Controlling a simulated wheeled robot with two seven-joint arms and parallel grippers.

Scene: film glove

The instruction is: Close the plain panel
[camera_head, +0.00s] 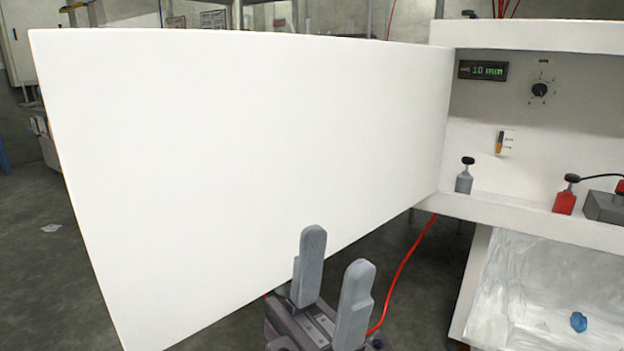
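The plain panel (240,160) is a large white board that fills the left and middle of the head view. It stands swung open, its right edge meeting the white cabinet (570,85) at the right. My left gripper (334,265) is at the bottom middle with its two grey fingers pointing up and apart, and nothing is seen between them. It is in front of the panel's lower edge in the picture; I cannot tell whether it touches the panel. My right gripper is not in view.
Below is a bin lined with clear plastic (530,285), with a blue scrap (578,321). A red cable (404,266) hangs behind the gripper.

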